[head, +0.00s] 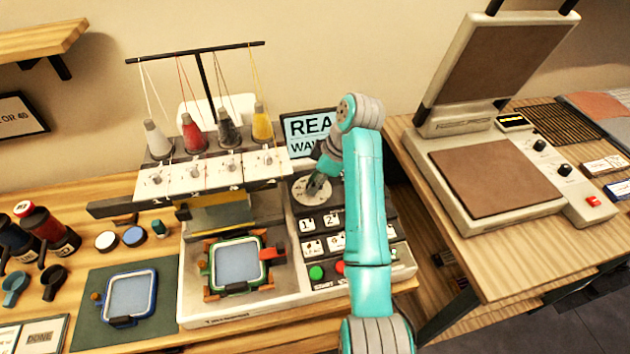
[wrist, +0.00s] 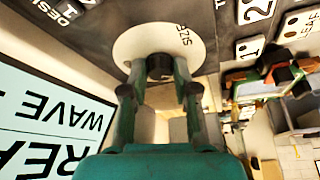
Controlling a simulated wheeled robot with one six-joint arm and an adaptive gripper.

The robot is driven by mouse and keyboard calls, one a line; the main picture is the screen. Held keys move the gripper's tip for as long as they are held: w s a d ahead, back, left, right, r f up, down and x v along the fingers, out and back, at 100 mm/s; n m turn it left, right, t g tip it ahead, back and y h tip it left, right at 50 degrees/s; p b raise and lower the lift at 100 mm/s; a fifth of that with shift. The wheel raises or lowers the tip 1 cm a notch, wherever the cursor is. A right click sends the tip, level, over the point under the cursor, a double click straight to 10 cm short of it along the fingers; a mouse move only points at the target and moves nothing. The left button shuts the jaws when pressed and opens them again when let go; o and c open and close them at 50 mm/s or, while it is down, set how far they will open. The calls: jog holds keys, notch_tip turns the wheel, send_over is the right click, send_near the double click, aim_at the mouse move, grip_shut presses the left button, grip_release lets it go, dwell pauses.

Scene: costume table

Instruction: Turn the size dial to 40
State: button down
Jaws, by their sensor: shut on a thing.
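The size dial (head: 299,191) is a pale round disc on the dark control panel of the embroidery machine, right of its needle heads. In the wrist view the disc (wrist: 125,45) shows upside down with the letters "SIZE" and a dark knob (wrist: 160,63) at its middle. My gripper (head: 317,186) reaches down to the dial from the right. In the wrist view its two fingers (wrist: 160,90) are on either side of the knob and shut on it. The number the dial points to cannot be read. The screen (head: 306,130) behind reads "REA" and "WAV", partly hidden by my arm.
Buttons (head: 308,224) with numbers and letters lie just below the dial, with a green start button (head: 317,272) lower down. Thread cones (head: 193,136) stand to the left. A hooped frame (head: 238,262) sits under the needles. A heat press (head: 490,170) stands on the right table.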

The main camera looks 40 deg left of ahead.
jog(key=shift+m, duration=0.3)
jog(key=shift+s+d+f+m+t, duration=0.1)
jog(key=shift+m+t, duration=0.2)
jog(key=shift+m, duration=0.3)
jog(key=shift+s+m+t, duration=0.1)
jog(key=shift+m+t, duration=0.2)
jog(key=shift+m, duration=0.3)
jog(key=m, duration=0.2)
jog(key=m+t, duration=0.1)
jog(key=m, duration=0.1)
jog(key=shift+s+m+t, duration=0.15)
jog(key=shift+m+t, duration=0.15)
jog(key=m, duration=0.2)
jog(key=m+t, duration=0.1)
jog(key=m, duration=0.1)
jog(key=shift+s+t, duration=0.15)
jog(key=shift+t, duration=0.15)
jog(key=shift+s+m+t+h, duration=0.1)
jog(key=shift+m+t+h, duration=0.45)
jog(key=shift+m, duration=1.55)
jog(key=c, duration=0.9)
grip_release()
jog(key=shift+o, duration=0.2)
jog(key=shift+a, duration=0.2)
